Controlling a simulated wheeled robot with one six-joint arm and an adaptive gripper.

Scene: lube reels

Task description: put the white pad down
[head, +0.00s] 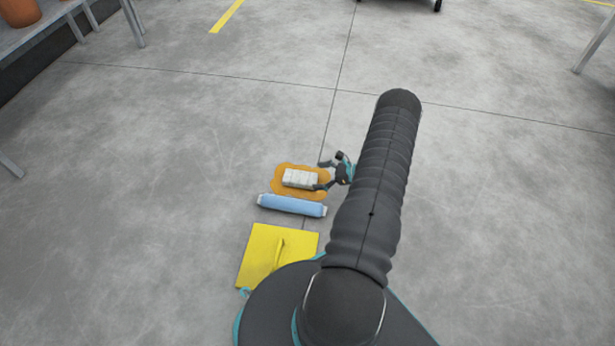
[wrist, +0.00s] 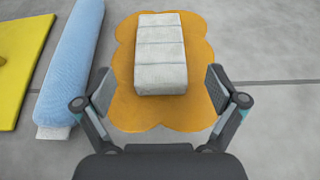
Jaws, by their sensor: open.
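The white pad (head: 300,178) is a pale block with seams across it. It lies on an orange-brown patch (head: 283,189) on the floor. In the wrist view the pad (wrist: 160,62) is at upper middle, with the patch (wrist: 150,116) showing around it. My gripper (head: 322,176) is at the right end of the pad in the head view. In the wrist view my gripper (wrist: 160,88) is open, one finger on each side of the pad's near end. Gaps show between the fingers and the pad.
A blue roll (head: 292,206) lies on the floor just below the patch in the head view. A yellow square plate with a handle (head: 255,252) lies below that. Grey tables stand at the upper left and right edges. The surrounding concrete floor is clear.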

